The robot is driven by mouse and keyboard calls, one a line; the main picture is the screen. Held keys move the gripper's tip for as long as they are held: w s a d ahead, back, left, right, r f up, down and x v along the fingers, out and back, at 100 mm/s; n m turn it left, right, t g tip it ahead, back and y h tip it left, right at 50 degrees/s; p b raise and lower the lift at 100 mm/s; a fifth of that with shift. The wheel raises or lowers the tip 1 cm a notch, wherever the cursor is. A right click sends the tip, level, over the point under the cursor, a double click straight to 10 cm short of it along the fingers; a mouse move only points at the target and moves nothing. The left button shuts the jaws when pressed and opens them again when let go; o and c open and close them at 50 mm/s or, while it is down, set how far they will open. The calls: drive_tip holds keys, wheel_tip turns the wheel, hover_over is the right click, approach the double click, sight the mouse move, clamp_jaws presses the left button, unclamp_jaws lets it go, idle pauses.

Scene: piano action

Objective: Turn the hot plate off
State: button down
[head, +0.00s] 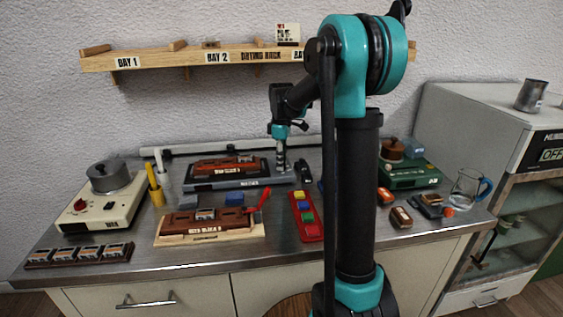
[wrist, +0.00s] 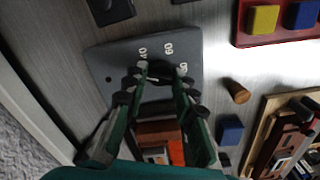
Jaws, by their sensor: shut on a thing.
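A long grey unit (head: 225,184) lies at the back of the bench with a dark plate and a red-brown block on it. I take it for the hot plate; its front lettering is too small to read surely. In the wrist view its grey panel (wrist: 105,62) carries the numbers 40, 60 and probably 80 around a dark knob (wrist: 160,68). My gripper (head: 283,166) points down over the unit's right end. In the wrist view its fingertips (wrist: 160,82) are shut on the knob, one on each side. The fingers hide part of the dial, so its setting cannot be read.
A cream appliance (head: 95,215) with a metal pot (head: 108,177) stands at the left. Another block on a wooden board (head: 210,238) and a red tray of coloured pieces (head: 314,232) lie in front. A small brown cylinder (wrist: 238,91) sits near the panel. My arm hides the bench's centre-right.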

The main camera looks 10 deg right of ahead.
drive_tip(key=shift+n, duration=2.2)
drive_tip(key=c, duration=1.2)
unclamp_jaws()
wheel_tip(320, 180, up, 12)
